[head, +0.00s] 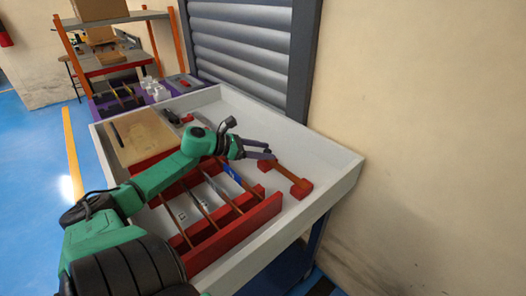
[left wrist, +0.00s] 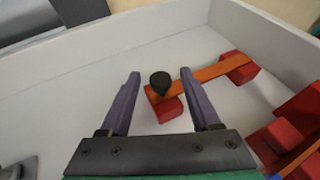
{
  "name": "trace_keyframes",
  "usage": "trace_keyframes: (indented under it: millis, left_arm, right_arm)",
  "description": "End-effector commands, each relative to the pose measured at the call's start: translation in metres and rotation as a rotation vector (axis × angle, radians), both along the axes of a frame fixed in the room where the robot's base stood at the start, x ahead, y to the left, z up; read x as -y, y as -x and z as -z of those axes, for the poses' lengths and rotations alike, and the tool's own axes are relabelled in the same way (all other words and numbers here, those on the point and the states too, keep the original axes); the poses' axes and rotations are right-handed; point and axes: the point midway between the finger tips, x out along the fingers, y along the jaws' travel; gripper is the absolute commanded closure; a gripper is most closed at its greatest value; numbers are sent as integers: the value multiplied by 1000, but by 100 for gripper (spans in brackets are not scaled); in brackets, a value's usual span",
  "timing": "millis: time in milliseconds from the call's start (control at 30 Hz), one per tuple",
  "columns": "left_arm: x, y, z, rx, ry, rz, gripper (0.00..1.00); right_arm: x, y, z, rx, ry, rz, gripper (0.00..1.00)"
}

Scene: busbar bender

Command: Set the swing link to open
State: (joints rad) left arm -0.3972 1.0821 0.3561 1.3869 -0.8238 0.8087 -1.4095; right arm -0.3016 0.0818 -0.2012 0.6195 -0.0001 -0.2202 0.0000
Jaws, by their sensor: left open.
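The swing link is an orange bar (head: 286,174) lying across two red blocks in the white tray, near its right side. The wrist view shows the bar (left wrist: 202,77) reaching from the near red block (left wrist: 168,110) to the far red block (left wrist: 238,66). A black knob (left wrist: 160,86) stands on its near end. My left gripper (head: 270,151) is open above this end. In the wrist view its purple fingers (left wrist: 160,75) lie on either side of the knob, with gaps on both sides. The knob is hidden in the head view. My right gripper is not in view.
A red rack (head: 232,232) with several bars stands left of the link, under my left arm. A tan board (head: 141,137) lies at the tray's far left. The white tray (head: 338,176) has raised walls, with bare floor around the link.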

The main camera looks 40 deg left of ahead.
Motion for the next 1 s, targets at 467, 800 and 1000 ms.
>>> trace_keyframes:
  millis: [467, 800, 1000]
  left_arm:
    - [0, 0, 0, -1, 1, 1, 100]
    - [0, 1, 0, -1, 1, 1, 100]
    - [0, 1, 0, 0, 0, 1, 100]
  right_arm:
    - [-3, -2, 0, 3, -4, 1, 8]
    - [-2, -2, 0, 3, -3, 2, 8]
    - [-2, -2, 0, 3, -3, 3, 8]
